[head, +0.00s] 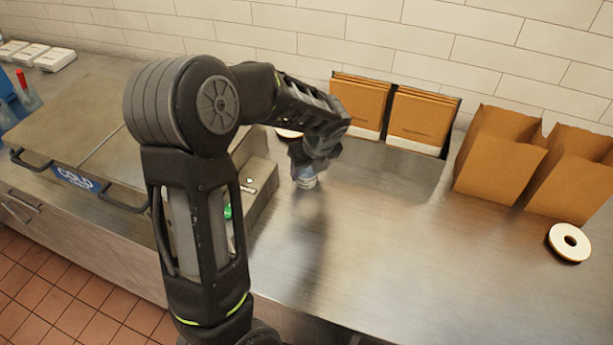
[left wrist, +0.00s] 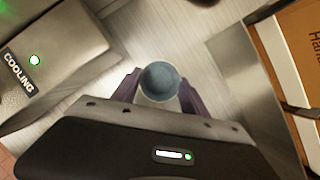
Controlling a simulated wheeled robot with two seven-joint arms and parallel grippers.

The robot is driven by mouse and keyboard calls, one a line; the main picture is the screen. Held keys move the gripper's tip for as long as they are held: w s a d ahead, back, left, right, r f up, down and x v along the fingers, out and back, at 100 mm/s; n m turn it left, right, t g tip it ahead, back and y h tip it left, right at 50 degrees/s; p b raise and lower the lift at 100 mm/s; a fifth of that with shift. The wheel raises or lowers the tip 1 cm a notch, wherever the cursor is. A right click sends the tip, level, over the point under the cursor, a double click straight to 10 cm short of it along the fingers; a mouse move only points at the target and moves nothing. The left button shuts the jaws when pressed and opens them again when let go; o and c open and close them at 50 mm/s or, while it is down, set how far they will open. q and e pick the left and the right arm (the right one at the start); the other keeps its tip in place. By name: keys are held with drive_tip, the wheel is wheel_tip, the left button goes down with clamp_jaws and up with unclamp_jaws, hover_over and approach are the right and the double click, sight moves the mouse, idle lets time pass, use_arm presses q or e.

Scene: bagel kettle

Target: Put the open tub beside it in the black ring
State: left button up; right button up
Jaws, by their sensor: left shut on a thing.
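My left gripper (head: 308,176) is low over the steel counter, left of the bag holders. It is shut on a small round tub; the tub's blue-grey round top (left wrist: 160,80) shows between the fingers in the left wrist view. In the head view only a small pale part of the tub (head: 307,183) shows under the fingers. Whether it touches the counter I cannot tell. A pale disc with a hole and a dark edge (head: 569,242) lies at the far right. Another pale disc (head: 288,133) is partly hidden behind my arm. I cannot make out a plain black ring.
Steel holders with brown paper sleeves (head: 420,118) stand against the tiled wall. Open brown bags (head: 500,155) stand to their right. A metal unit marked COOLING (left wrist: 45,60) is close left of the gripper. The counter's middle and right front (head: 430,260) are clear.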

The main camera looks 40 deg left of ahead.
use_arm(q)
drive_tip(key=shift+c, duration=0.7)
wheel_tip(320, 180, up, 10)
drive_tip(key=shift+b, duration=0.45)
idle(0.4)
